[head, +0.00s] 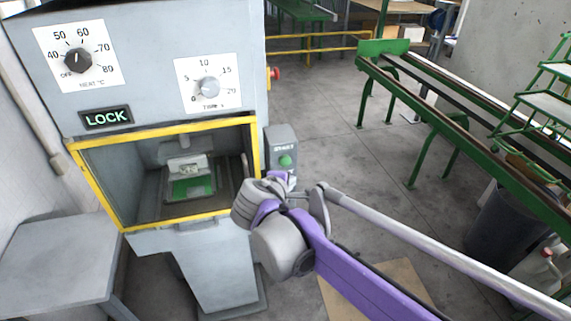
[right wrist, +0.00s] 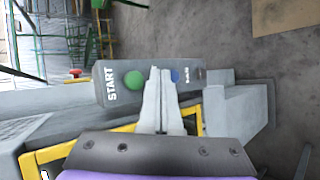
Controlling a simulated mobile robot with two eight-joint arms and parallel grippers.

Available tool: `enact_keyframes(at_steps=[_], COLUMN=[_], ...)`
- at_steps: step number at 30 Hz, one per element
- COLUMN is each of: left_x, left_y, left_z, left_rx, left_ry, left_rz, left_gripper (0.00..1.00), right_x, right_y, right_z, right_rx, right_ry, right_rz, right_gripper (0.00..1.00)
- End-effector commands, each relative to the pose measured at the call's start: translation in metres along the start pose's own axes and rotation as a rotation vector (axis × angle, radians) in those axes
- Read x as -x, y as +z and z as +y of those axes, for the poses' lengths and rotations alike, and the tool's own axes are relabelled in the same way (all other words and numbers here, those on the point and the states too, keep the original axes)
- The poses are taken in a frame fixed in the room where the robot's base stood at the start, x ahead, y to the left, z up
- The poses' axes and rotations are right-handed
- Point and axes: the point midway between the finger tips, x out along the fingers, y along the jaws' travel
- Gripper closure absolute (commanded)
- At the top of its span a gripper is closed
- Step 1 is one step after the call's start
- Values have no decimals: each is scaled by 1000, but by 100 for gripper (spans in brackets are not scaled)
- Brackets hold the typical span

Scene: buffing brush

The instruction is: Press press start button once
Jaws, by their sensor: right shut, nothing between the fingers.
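The press (head: 160,235) is a grey machine with a yellow-framed opening. On its right side is a grey control box (head: 280,138) with the green start button (head: 286,160). In the right wrist view the green start button (right wrist: 134,80) sits beside the word START, with a blue button (right wrist: 175,76) partly behind the fingertips. My right gripper (right wrist: 160,73) is shut and empty. Its tips are in front of the box, between the green and blue buttons in that picture; whether they touch it I cannot tell. In the head view my wrist hides the box's lower part. My left gripper is out of view.
The press face has a heat dial (head: 78,60), a time dial (head: 208,88) and a lit LOCK sign (head: 106,118). A red button (head: 275,73) is on its side. A grey table (head: 55,265) stands at left. A green conveyor frame (head: 440,115) runs along the right.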

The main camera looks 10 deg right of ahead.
Motion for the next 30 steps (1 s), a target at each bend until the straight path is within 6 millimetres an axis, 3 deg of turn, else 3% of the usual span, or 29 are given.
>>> enact_keyframes(at_steps=[12,30], left_x=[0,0], left_y=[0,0], left_z=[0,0], left_rx=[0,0], left_ry=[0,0], left_rz=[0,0], left_gripper=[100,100], right_x=[-27,-28], right_y=[-20,-20], right_z=[20,20], right_rx=[-2,-1], right_ry=[-1,0], right_rz=[0,0], right_gripper=[100,100])
